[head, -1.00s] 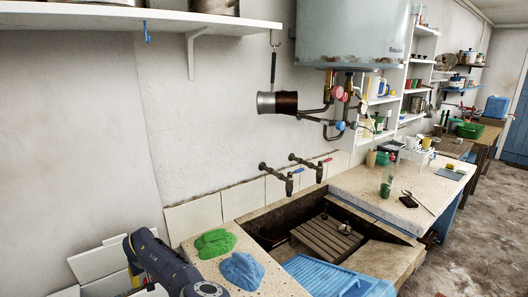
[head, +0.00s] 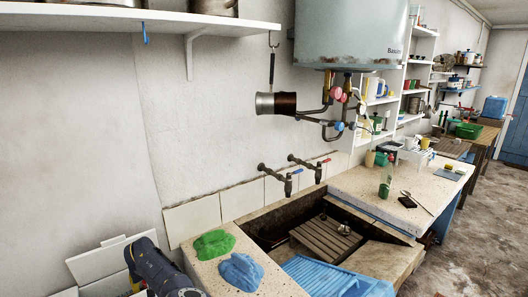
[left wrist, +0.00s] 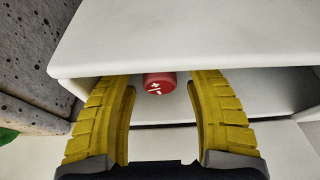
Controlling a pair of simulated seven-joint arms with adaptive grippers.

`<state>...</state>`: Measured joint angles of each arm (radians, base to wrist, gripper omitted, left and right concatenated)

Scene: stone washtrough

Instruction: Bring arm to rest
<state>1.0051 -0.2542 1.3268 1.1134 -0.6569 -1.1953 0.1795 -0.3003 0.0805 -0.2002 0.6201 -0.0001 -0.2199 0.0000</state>
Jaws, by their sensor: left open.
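My left arm shows at the lower left of the head view, but its gripper is out of that picture. In the left wrist view my left gripper (left wrist: 163,105) is open, with its two yellow fingers apart and nothing held between them. A red cylindrical thing with white marks (left wrist: 160,83) shows beyond the fingers, under the edge of a white panel (left wrist: 190,35). I cannot tell how far it is from the fingertips. My right gripper is in neither view.
A green cloth (head: 213,243) and a blue cloth (head: 241,271) lie on the stone ledge beside the trough. A blue rack (head: 325,277) and a wooden slatted board (head: 325,238) are at the trough. Two taps (head: 277,176) stick out above. A hanging pot (head: 277,103) is higher up.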

